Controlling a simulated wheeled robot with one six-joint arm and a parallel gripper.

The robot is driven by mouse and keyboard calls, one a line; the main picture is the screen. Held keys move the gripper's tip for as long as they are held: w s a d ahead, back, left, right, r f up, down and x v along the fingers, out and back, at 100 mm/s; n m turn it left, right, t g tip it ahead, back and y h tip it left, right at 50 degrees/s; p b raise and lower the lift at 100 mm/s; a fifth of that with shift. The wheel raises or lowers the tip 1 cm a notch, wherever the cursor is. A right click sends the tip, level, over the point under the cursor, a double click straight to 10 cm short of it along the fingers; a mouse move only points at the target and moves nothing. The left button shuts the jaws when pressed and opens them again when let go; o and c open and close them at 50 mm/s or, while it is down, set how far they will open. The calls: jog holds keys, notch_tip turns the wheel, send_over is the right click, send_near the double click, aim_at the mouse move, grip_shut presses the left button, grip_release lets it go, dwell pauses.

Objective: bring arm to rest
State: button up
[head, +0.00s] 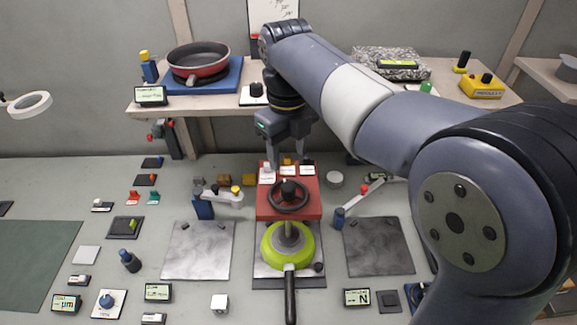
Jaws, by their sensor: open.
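My arm reaches from the right side of the head view up and over toward the back of the table. My gripper (287,158) hangs pointing down near the back edge of the table, behind the red block (262,205). It is open, and I see nothing held in it. Its fingertips are small and partly merge with the things behind the red block, so I cannot tell how high it is above them.
A green pan (273,250) sits under a press with a black handwheel (289,194). A red pan (198,62) rests on a blue stand (225,80) on the back shelf. Metal plates (199,251) flank the press. Small devices crowd the table.

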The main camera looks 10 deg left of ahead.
aim_at(289, 186)
jog(key=shift+r, duration=0.45)
jog(key=shift+f, duration=0.1)
notch_tip(289, 186, down, 11)
jog(key=shift+r+p, duration=0.15)
jog(key=shift+p, duration=0.45)
jog(key=shift+r, duration=0.1)
